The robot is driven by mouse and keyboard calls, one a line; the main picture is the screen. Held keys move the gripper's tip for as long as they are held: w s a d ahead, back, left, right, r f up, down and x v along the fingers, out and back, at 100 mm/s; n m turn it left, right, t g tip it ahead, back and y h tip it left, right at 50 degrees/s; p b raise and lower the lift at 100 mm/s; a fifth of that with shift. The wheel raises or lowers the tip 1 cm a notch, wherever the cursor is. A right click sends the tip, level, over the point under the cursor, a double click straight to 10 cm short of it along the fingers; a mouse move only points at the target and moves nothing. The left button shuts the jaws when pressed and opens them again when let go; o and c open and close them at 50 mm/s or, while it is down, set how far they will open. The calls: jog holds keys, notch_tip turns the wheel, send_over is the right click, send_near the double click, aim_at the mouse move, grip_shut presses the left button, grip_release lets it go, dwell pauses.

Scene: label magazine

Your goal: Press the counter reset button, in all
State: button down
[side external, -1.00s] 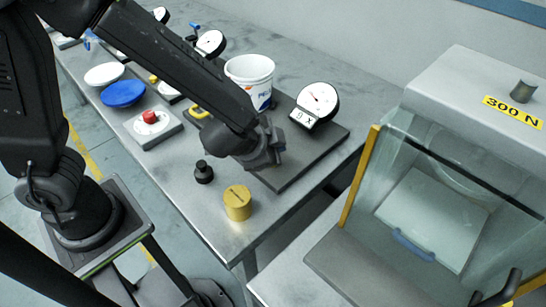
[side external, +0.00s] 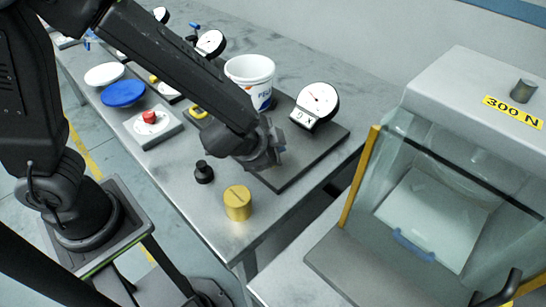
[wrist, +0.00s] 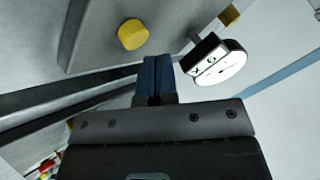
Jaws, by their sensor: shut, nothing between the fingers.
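My gripper (side external: 278,146) is shut and empty above the dark slab, its dark fingers (wrist: 154,70) together in the wrist view. A dial gauge (side external: 318,101) with a small marked panel (side external: 303,119) stands at the slab's right end, apart from the fingers. It also shows right of the fingers in the wrist view (wrist: 220,65). A red button (side external: 149,117) sits on a pale block farther left on the bench, away from my gripper. I cannot read a label that tells which control is the counter reset button.
A white bucket (side external: 250,80) stands behind my forearm. A brass-yellow cylinder (side external: 237,204) and a small black knob (side external: 203,172) stand near the bench's front edge. Blue (side external: 122,93) and white (side external: 104,74) discs lie at the left. A clear-fronted machine (side external: 430,190) stands at right.

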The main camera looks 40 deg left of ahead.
jog(key=shift+f, duration=0.4)
jog(key=shift+f, duration=0.5)
dwell(0.8)
jog(key=shift+r, duration=0.95)
jog(key=shift+r, duration=2.5)
